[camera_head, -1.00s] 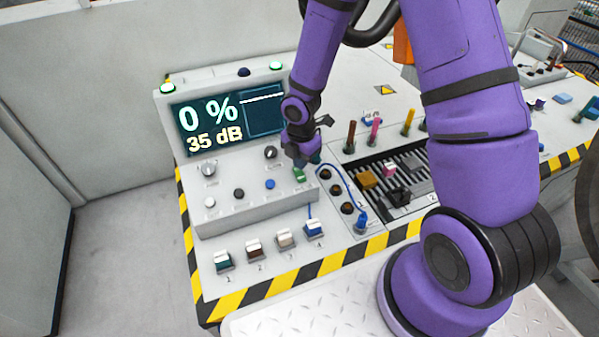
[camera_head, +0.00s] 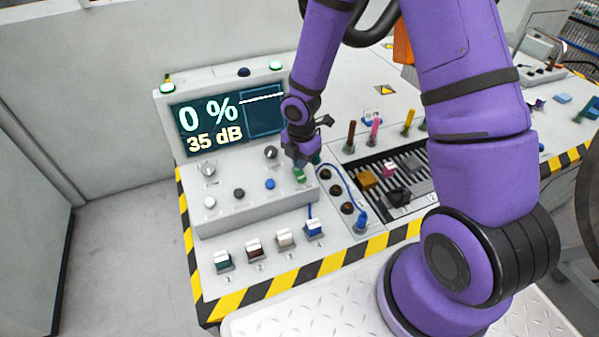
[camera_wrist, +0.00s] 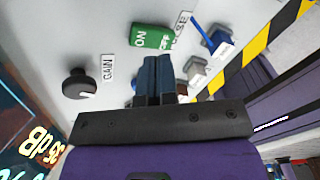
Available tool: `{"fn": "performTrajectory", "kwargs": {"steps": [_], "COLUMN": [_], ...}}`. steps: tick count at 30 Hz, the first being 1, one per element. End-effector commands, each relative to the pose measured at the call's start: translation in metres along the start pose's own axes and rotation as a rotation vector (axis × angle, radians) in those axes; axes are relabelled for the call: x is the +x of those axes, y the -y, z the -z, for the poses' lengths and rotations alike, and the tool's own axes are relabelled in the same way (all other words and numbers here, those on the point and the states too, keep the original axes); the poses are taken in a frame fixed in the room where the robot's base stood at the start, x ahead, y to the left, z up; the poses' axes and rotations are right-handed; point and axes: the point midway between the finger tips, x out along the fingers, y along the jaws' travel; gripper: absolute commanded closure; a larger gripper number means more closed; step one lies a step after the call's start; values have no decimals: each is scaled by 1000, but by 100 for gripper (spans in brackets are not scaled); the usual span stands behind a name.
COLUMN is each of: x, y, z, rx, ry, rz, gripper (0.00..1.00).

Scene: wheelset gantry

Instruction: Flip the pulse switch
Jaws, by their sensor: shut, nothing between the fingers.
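The pulse switch is a green rocker (camera_head: 300,175) at the right end of the grey raised panel. In the wrist view the green rocker (camera_wrist: 152,37) shows the word ON, and its label beside it is partly hidden, with the letters SE readable. My gripper (camera_head: 302,163) is just above and behind the rocker in the head view. In the wrist view my gripper (camera_wrist: 158,60) has its dark fingers together, with the tips at the rocker's near edge. Nothing is held. I cannot tell whether the tips touch the rocker.
The GAIN knob (camera_wrist: 79,84) stands beside the switch. The display (camera_head: 228,118) behind reads 0 % and 35 dB. Several numbered switches (camera_head: 285,238) line the front. A blue cable (camera_head: 353,193) and sockets lie right of the panel. Coloured probes (camera_head: 374,132) stand farther right.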

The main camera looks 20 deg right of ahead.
Motion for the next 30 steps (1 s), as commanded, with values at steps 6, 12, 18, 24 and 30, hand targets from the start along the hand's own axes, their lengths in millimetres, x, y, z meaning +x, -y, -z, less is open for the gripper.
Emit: {"fn": "performTrajectory", "kwargs": {"steps": [6, 12, 18, 24, 30], "x": [0, 0, 2, 5, 7], "y": [0, 0, 0, 0, 0], "z": [0, 0, 0, 0, 0], "rx": [0, 0, 0, -1, -1], "ry": [0, 0, 0, 0, 0], "rz": [0, 0, 0, 0, 1], "gripper": [100, 100, 100, 100, 100]}}
